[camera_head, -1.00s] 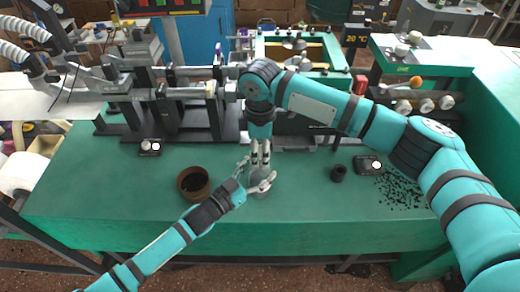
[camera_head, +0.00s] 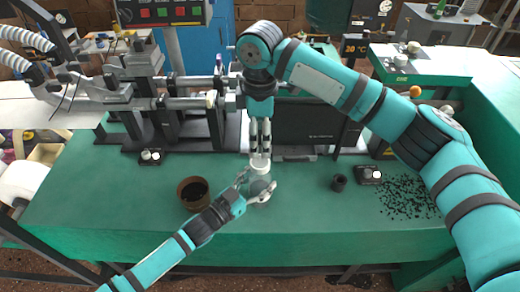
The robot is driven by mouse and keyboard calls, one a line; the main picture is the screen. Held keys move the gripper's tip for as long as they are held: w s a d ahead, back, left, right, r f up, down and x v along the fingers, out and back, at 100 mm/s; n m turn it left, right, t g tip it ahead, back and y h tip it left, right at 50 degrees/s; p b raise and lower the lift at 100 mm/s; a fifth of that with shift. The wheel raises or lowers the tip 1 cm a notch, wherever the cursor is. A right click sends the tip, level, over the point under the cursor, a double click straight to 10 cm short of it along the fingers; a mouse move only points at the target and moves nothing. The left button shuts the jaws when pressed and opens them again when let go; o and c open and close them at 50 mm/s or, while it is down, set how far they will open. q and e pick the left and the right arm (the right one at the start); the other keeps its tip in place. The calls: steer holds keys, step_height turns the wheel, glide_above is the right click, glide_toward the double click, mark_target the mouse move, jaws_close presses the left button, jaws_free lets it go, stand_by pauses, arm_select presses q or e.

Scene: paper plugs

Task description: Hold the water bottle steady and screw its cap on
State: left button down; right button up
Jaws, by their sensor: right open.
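The water bottle (camera_head: 259,185) is a small grey, translucent bottle standing upright on the green bench near its front middle. A whitish cap (camera_head: 260,163) sits at its top; I cannot tell how tightly it is seated. My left gripper (camera_head: 259,183) comes in low from the left, with its fingers around the bottle body, one at its left and one across its front right. The fingers appear to grip it. My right gripper (camera_head: 260,150) points straight down just above the cap, fingers open and in line with the bottle.
A brown bowl (camera_head: 184,181) with dark contents stands left of the bottle. Metal machinery (camera_head: 170,105) lines the back. The bench's front edge (camera_head: 300,240) is clear.

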steer(key=shift+r, duration=1.45)
arm_select(q)
steer(key=shift+c, duration=1.6)
jaws_free()
steer(key=shift+s+a, duration=0.1)
steer(key=v, duration=1.1)
steer(key=shift+s+a, duration=0.25)
